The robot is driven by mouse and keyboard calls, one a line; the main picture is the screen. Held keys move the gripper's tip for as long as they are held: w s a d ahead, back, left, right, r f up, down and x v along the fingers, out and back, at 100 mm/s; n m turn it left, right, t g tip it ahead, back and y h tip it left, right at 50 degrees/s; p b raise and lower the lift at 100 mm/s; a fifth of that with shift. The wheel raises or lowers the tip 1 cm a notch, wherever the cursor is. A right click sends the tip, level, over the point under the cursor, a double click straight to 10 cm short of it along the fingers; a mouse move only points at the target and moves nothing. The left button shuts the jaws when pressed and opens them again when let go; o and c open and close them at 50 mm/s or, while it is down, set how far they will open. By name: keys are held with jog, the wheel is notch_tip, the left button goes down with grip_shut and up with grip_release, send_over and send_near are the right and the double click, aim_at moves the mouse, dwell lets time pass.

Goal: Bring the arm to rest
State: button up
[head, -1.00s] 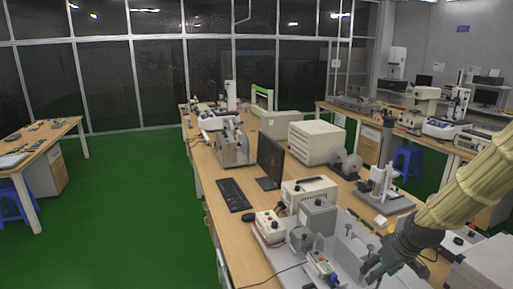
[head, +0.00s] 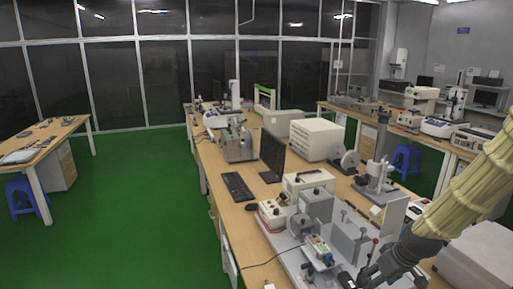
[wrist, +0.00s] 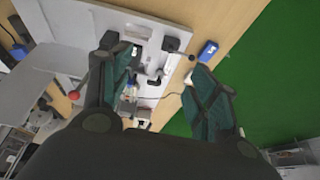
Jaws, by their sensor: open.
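My gripper (head: 360,279) is at the bottom right of the head view, at the end of my arm in its yellowish cover. It is near the front part of the grey test rig (head: 291,254) on the wooden bench. In the wrist view, my gripper (wrist: 160,85) has its two dark fingers spread apart, with nothing held between them. The white plate of the rig (wrist: 75,35) and small fixtures lie beyond the fingers. Whether a fingertip touches the rig cannot be told.
The bench carries a keyboard (head: 237,187), a monitor (head: 272,155), a white box (head: 317,139) and a control box (head: 270,214) with buttons. A red-knobbed lever (wrist: 74,95) stands near one finger. The green floor (head: 140,190) on the left is clear between benches.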

jog(key=s+a+f+m+g, duration=0.1)
jog(key=s+a+f, duration=0.2)
jog(key=s+f, duration=0.4)
jog(key=s+a+f+m+g, duration=0.1)
jog(key=s+a+f, duration=0.2)
jog(key=s+f, duration=0.5)
jog(key=s+a+f+m+g, duration=0.1)
jog(key=s+a+f, duration=0.2)
jog(key=s+f, duration=0.4)
jog(key=shift+s+a+f+h, duration=0.1)
jog(key=shift+a+f+h, duration=0.1)
jog(key=shift+f, duration=0.8)
jog(key=shift+s+a+f+h, duration=0.1)
jog(key=shift+a+f+h, duration=0.1)
jog(key=shift+f, duration=0.75)
jog(key=s+a+f+m+g, duration=0.15)
jog(key=s+f, duration=0.35)
jog(key=s, duration=0.7)
notch_tip(320, 180, down, 10)
jog(key=b, duration=1)
jog(key=shift+a+h, duration=0.3)
jog(key=shift+a, duration=0.1)
